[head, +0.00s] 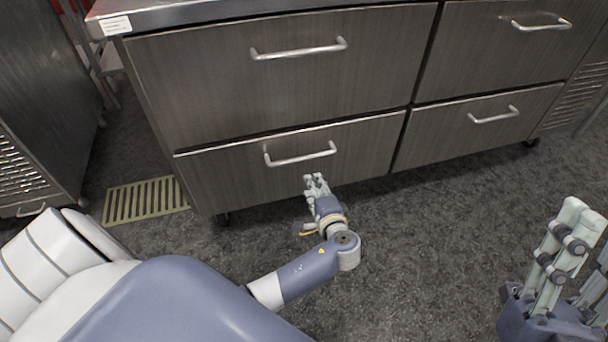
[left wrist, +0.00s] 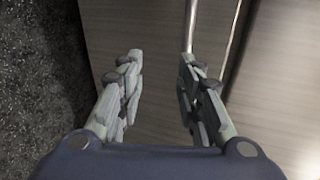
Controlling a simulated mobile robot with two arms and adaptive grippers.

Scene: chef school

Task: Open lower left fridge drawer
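The lower left drawer (head: 240,177) of the steel fridge is closed, flush with its neighbours. Its silver bar handle (head: 300,157) runs across the front. My left gripper (head: 315,181) is just below the handle's right part, in front of the drawer. In the left wrist view my left gripper (left wrist: 158,65) is open, with nothing between its fingers. There the handle (left wrist: 190,28) extends up from behind the right fingertip; whether they touch cannot be told. My right gripper (head: 580,245) is at the lower right, open and away from the fridge, partly cut off by the frame.
The upper left drawer (head: 280,80), upper right drawer (head: 500,45) and lower right drawer (head: 470,130) are closed. A yellowish floor grate (head: 145,200) lies left of the fridge, near another steel unit (head: 40,110). The dark floor (head: 430,240) before the drawers is clear.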

